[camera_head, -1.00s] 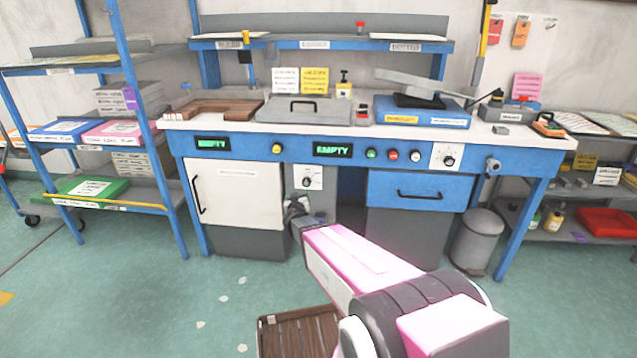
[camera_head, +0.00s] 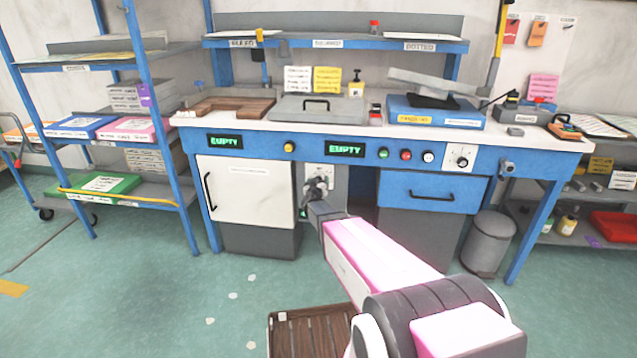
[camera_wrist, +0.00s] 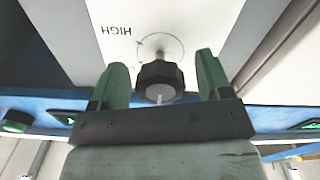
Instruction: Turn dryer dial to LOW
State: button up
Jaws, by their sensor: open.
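The dryer dial (camera_wrist: 160,82) is a black ribbed knob with a pale pointer line, on a white plate. In the wrist view the plate appears upside down, with a HIGH label (camera_wrist: 116,31) left of the knob. No LOW label is readable. My gripper (camera_wrist: 161,64) is open, its green fingers on either side of the knob, with visible gaps on both sides. In the head view my gripper (camera_head: 318,188) is in front of the white dial plate (camera_head: 328,172) below the bench top and covers most of the knob.
A white cabinet door (camera_head: 245,190) is left of the dial and a blue drawer (camera_head: 430,190) is to the right. Another dial (camera_head: 461,161) is on the bench's front panel. A wooden slatted item (camera_head: 300,330) lies on the floor beside my arm.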

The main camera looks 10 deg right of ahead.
jog(key=shift+w+d, duration=0.15)
jog(key=shift+w, duration=0.3)
jog(key=c, duration=0.9)
jog(key=shift+m, duration=0.3)
jog(key=m, duration=1.1)
